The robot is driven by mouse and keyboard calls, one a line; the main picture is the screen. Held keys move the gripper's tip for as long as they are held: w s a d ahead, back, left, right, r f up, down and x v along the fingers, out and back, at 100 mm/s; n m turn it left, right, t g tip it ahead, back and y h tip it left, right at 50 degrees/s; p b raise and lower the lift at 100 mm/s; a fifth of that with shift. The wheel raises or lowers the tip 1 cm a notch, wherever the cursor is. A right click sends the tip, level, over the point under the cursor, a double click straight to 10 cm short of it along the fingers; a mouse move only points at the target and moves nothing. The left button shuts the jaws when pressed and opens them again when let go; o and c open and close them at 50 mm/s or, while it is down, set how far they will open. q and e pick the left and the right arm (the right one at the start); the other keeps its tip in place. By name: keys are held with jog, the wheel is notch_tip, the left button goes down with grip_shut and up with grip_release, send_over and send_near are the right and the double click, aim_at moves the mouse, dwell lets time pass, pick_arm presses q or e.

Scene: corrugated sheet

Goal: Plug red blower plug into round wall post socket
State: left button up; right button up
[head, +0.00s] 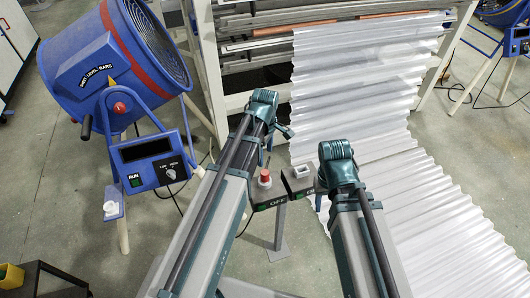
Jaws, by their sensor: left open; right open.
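A small red cylindrical piece with a pale base, perhaps the red plug (264,178), stands upright on a dark box marked OFF (268,196). Beside it to the right, a similar box (299,184) carries a pale square fitting (301,171); I cannot tell if this is a socket. No clearly round socket can be made out. My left gripper (281,133) is open, above and beyond the red piece and apart from it. My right gripper (320,192) is open, just right of the pale fitting; contact cannot be judged. Neither gripper visibly holds anything.
A blue blower (115,62) with a red band and control panel (148,160) stands at left. White corrugated sheet (365,100) runs from the rack (235,50) onto the floor. A dark bin (40,281) is bottom left.

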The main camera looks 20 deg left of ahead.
pick_arm(q)
jog(key=shift+r, duration=0.5)
dwell(0.3)
jog(key=s+d+m, duration=0.5)
jog(key=s+m, duration=0.2)
jog(key=m, duration=0.2)
jog(key=s+d+m+y, duration=0.1)
jog(key=s+d+m, duration=0.4)
jog(key=m, duration=0.5)
jog(key=shift+s+d+m, duration=0.2)
jog(key=shift+s+m, duration=0.1)
jog(key=shift+s, duration=0.85)
